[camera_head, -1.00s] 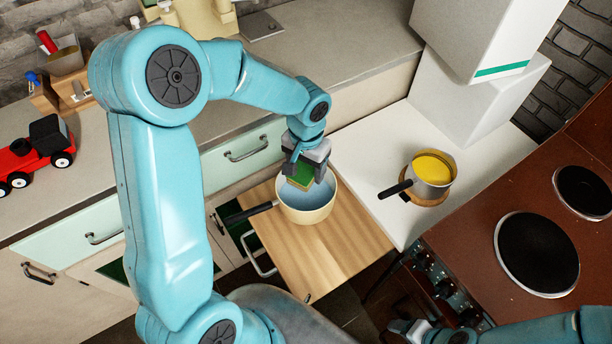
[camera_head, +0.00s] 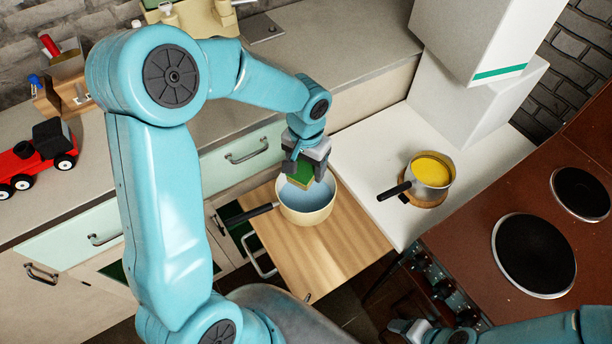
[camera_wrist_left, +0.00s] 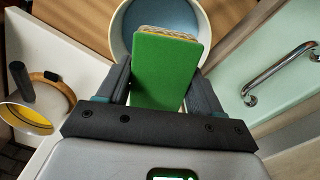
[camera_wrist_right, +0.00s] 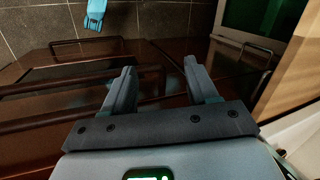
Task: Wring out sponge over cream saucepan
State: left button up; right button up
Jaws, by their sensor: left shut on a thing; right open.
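The cream saucepan (camera_head: 307,213) stands on the wooden pull-out board, its black handle pointing left; its inside looks blue. It also shows in the left wrist view (camera_wrist_left: 121,40). The sponge has a green face (camera_wrist_left: 164,72) and a yellowish edge. My left gripper (camera_head: 304,172) is shut on the sponge and holds it over the pan's opening. In the head view the sponge (camera_head: 299,183) is partly hidden by the fingers. My right gripper (camera_wrist_right: 160,85) is open and empty, facing a dark brown cabinet front, away from the saucepan.
The wooden board (camera_head: 340,250) is bare around the pan. A second pan with yellow contents (camera_head: 431,172) stands on a round wooden mat on the white counter. The brown stove (camera_head: 480,240) is at right. A red toy truck (camera_head: 35,160) sits on the left worktop.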

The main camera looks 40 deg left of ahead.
pick_arm(q)
jog(key=shift+r+p, duration=1.7)
jog(key=shift+r, duration=1.15)
jog(key=shift+f, duration=0.1)
jog(key=shift+d, duration=0.15)
jog(key=w+d+r, duration=0.1)
jog(key=w+d, duration=0.2)
jog(key=d, duration=0.4)
jog(key=shift+r+m, duration=0.25)
jog(key=shift+m, duration=0.15)
jog(key=shift+w+d, duration=0.1)
